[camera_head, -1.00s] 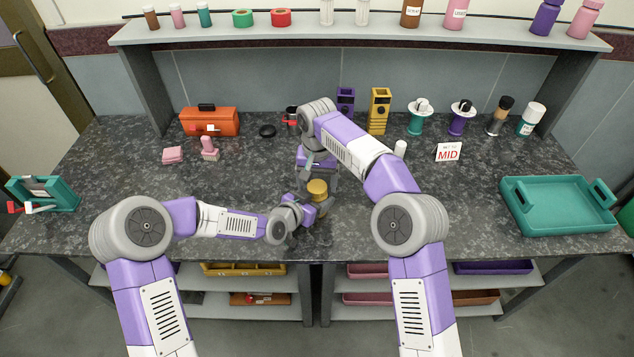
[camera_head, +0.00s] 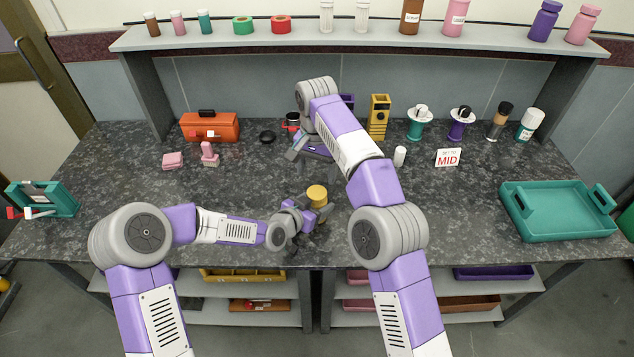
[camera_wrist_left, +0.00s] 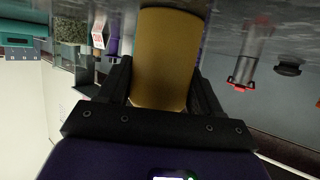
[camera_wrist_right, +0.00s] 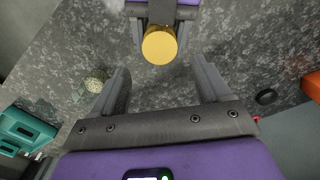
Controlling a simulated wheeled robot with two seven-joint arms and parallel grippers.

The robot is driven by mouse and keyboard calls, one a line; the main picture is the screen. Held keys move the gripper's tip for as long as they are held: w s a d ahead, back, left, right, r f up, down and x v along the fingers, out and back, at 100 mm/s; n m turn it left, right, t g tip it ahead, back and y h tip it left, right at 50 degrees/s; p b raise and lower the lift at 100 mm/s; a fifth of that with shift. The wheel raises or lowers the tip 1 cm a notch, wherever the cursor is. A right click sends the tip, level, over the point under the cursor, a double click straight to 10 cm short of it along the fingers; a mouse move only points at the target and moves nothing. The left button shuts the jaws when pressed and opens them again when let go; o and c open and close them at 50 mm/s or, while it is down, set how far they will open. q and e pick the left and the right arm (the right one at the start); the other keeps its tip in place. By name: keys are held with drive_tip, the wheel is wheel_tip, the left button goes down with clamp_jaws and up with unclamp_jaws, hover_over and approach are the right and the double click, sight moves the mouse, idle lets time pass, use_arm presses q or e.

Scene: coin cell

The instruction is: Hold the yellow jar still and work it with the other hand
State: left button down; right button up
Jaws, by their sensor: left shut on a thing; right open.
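The yellow jar (camera_head: 317,194) stands upright above the middle front of the dark worktop. My left gripper (camera_head: 311,212) is shut on the jar, with one finger on each side. The left wrist view shows the jar (camera_wrist_left: 165,60) large between the fingers. My right gripper (camera_wrist_right: 161,68) is open and empty, with the round top of the jar (camera_wrist_right: 159,46) apart from it, beyond its fingertips. In the head view the right gripper (camera_head: 298,150) is behind the jar and a little left, partly hidden by its own arm.
A black disc (camera_head: 268,137), an orange box (camera_head: 209,127) and a small pink block (camera_head: 173,160) are at the back left. A white bottle (camera_head: 400,156) and a sign reading MID (camera_head: 448,157) stand right of my right arm. A teal tray (camera_head: 560,229) lies far right.

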sight(317, 192)
drive_tip(key=shift+f, duration=3.65)
drive_tip(key=c, duration=1.1)
drive_tip(key=shift+n, duration=1.7)
drive_tip(key=o, duration=1.2)
